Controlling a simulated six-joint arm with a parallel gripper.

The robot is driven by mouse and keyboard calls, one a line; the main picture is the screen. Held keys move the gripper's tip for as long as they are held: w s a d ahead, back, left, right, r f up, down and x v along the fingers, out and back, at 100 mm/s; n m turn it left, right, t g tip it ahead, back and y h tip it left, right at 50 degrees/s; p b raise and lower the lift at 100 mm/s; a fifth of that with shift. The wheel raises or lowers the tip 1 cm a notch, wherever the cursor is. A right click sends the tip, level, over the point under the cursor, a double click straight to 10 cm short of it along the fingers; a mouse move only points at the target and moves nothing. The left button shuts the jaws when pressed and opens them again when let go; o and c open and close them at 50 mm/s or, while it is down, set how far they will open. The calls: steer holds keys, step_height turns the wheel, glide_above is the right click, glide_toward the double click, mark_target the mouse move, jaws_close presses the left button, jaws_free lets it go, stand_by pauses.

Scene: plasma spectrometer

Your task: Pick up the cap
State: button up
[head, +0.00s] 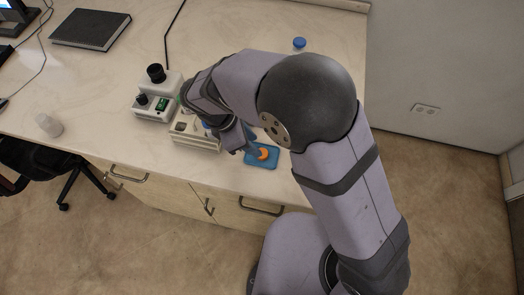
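A small round orange piece (263,154), which may be the cap, lies on a flat blue pad (252,161) near the front edge of the bench. My gripper (252,147) points down just left of the orange piece, very close to it. I cannot tell whether they touch. The fingers are small and partly merged with the arm, so their opening does not show. A second round blue cap-like top (299,43) stands at the back of the bench, behind my arm.
A beige instrument (194,137) stands just left of my gripper, partly hidden by my arm. A white device (155,104) with a black knob is farther left. A clear cup (49,125) and a dark book (91,29) lie left. The bench centre-left is clear.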

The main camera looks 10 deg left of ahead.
steer(key=shift+p+x, duration=1.15)
steer(key=shift+x, duration=1.65)
steer(key=c, duration=0.7)
steer(key=shift+r, duration=0.1)
steer(key=shift+c, duration=0.3)
step_height(320, 180, up, 10)
steer(key=b, duration=0.2)
